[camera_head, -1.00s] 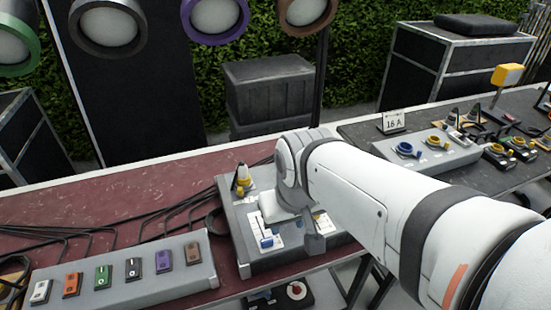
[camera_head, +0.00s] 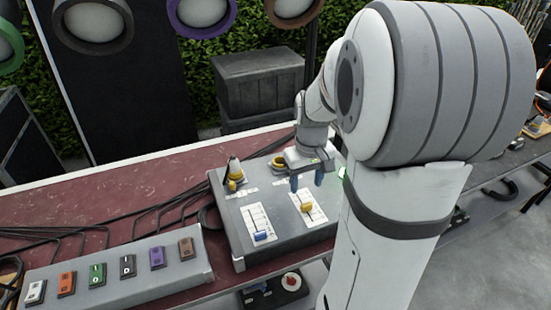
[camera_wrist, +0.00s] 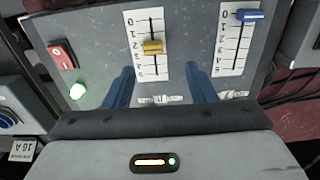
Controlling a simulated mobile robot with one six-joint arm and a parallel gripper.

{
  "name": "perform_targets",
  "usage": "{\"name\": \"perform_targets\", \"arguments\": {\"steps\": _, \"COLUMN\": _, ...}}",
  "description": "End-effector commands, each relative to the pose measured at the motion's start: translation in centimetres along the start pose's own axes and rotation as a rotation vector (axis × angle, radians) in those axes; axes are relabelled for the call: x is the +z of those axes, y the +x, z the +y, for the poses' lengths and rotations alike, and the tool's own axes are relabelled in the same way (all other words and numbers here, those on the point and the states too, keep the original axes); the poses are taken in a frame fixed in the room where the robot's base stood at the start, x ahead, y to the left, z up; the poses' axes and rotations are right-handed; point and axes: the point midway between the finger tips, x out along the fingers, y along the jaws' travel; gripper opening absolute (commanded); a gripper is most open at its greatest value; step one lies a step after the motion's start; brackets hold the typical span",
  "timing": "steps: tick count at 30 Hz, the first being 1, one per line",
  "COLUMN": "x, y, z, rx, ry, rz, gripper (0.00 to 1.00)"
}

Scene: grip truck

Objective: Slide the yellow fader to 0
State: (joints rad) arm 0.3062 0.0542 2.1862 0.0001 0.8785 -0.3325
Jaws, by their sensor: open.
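The yellow fader (camera_head: 306,207) sits on a white scale plate on the grey console (camera_head: 240,255). In the wrist view the yellow fader (camera_wrist: 152,47) stands partway along its slot, near the 2 mark, with 0 at the far end of the scale. My gripper (camera_head: 307,182) is open above the console, behind the yellow fader in the head view. In the wrist view its two blue fingers (camera_wrist: 160,72) are spread to either side of the yellow fader's line, short of the knob and apart from it.
A blue fader (camera_wrist: 250,14) stands beside it at its 0 end. A red switch (camera_wrist: 62,54) and a lit green lamp (camera_wrist: 78,91) are on the console's other side. Yellow-based connectors (camera_head: 235,178) stand at the console's back. A button box (camera_head: 120,275) lies left.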

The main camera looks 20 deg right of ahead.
Motion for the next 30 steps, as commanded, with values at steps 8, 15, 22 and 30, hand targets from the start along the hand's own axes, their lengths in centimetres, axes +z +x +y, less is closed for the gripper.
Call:
{"name": "perform_targets", "arguments": {"steps": 8, "x": -0.7, "y": 2.6, "z": 1.3, "rx": -0.009, "ry": -0.005, "rz": -0.026, "gripper": 0.51}}
{"name": "perform_targets", "arguments": {"steps": 15, "x": -0.5, "y": 6.5, "z": 1.2, "rx": -0.009, "ry": -0.005, "rz": -0.027, "gripper": 0.51}}
{"name": "perform_targets", "arguments": {"steps": 22, "x": -0.6, "y": 8.7, "z": 1.2, "rx": -0.008, "ry": -0.005, "rz": -0.023, "gripper": 0.51}}
{"name": "perform_targets", "arguments": {"steps": 30, "x": -0.6, "y": 8.9, "z": 1.1, "rx": -0.007, "ry": -0.006, "rz": -0.022, "gripper": 0.51}}
